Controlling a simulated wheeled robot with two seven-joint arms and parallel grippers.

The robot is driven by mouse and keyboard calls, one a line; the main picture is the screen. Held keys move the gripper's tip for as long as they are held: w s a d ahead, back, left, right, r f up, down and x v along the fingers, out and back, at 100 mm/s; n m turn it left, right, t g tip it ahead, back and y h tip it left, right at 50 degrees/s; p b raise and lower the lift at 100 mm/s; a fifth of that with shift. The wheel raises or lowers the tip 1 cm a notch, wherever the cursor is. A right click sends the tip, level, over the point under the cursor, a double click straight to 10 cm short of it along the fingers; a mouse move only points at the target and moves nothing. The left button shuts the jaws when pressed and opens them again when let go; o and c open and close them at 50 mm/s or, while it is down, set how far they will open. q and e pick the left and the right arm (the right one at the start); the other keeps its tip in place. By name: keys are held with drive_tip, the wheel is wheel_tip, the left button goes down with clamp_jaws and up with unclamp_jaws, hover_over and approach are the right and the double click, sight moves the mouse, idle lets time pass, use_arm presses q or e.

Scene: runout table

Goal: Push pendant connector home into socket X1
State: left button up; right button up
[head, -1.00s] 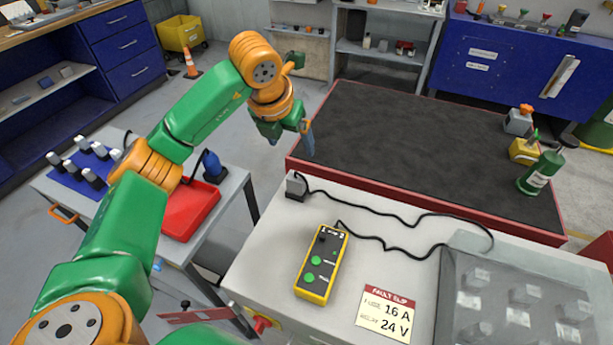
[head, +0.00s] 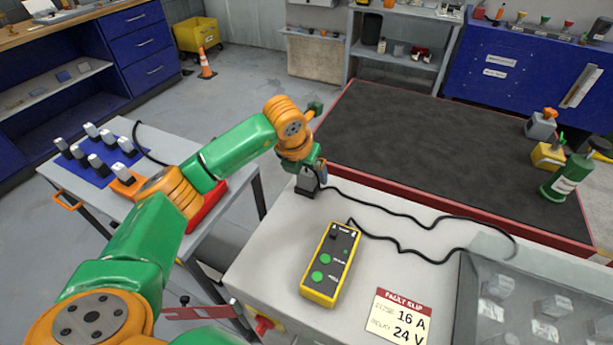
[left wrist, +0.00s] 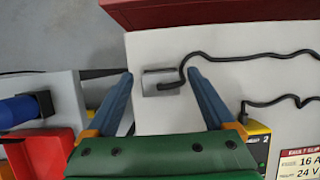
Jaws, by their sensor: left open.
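The yellow pendant (head: 331,265) lies on the light grey panel top, with a black cable (head: 410,248) running from it. It also shows partly in the left wrist view (left wrist: 259,143). The cable's far end enters a small grey block (head: 306,188) near the panel's left back edge; this block also shows in the left wrist view (left wrist: 152,83). A dark plug end (left wrist: 171,85) sits at it; how deep it is seated I cannot tell. My left gripper (head: 311,171) is open above the block, its blue fingers (left wrist: 160,73) on either side of it in the wrist view.
A fault slip (head: 400,316) and a clear-lidded box (head: 540,300) lie right of the pendant. A side table with a red tray (head: 207,208) and a blue mat (head: 98,172) stands left. The dark runout table (head: 430,150) lies behind. A blue cylindrical part (left wrist: 18,110) is in the wrist view.

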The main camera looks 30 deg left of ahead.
use_arm(q)
clamp_jaws()
drive_tip(key=shift+r, duration=0.1)
